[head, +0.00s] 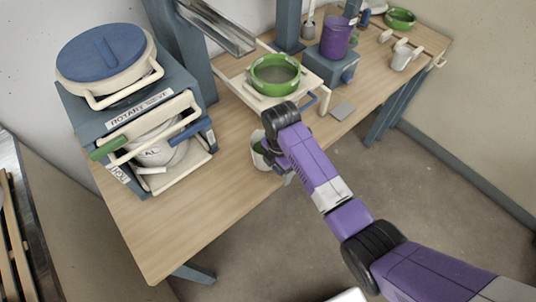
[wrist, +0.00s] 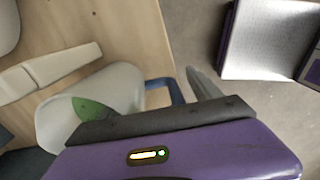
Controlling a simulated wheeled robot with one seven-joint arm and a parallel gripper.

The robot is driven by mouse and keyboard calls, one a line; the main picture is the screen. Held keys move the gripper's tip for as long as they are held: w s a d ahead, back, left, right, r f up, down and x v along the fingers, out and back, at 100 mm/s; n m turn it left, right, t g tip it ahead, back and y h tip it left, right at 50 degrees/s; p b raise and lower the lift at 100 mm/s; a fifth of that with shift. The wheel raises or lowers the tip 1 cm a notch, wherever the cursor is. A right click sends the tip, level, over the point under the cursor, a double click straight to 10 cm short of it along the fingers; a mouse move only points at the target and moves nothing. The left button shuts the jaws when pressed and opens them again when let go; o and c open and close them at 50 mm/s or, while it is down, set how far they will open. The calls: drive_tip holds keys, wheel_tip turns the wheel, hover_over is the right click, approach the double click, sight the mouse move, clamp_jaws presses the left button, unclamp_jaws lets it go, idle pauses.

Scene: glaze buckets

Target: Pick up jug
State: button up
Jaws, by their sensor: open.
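A pale white jug (head: 257,152) with green inside stands on the wooden bench near its front edge, partly hidden behind my gripper (head: 286,176) in the head view. In the wrist view the jug (wrist: 125,88) shows its open mouth towards the left and a blue handle (wrist: 172,88) on its right. My gripper (wrist: 202,86) is open, with one grey finger visible just right of the handle.
A rotary sieve machine (head: 128,112) with pale handles stands left of the jug. A green bowl (head: 275,88) sits on a pale stand behind it. A purple container (head: 336,38) stands on a blue box further back. The bench front left is clear.

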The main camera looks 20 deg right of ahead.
clamp_jaws()
drive_tip(key=shift+s, duration=0.1)
idle(0.3)
drive_tip(key=shift+s, duration=0.1)
drive_tip(key=shift+r, duration=0.85)
drive_tip(key=r+p, duration=0.1)
drive_tip(key=r, duration=0.3)
drive_tip(key=r+p, duration=0.1)
drive_tip(key=r, duration=0.3)
drive_tip(key=r+p, duration=0.1)
drive_tip(key=r, duration=0.4)
drive_tip(key=shift+w, duration=0.25)
drive_tip(key=shift+w+a+r, duration=0.1)
drive_tip(key=shift+w+r, duration=0.25)
drive_tip(key=shift+r, duration=0.45)
drive_tip(key=shift+s+r+p, duration=0.2)
drive_tip(key=shift+r+p, duration=0.05)
drive_tip(key=shift+r, duration=0.7)
drive_tip(key=shift+s+r+p, duration=0.15)
drive_tip(key=shift+r+p, duration=0.1)
drive_tip(key=shift+r, duration=0.65)
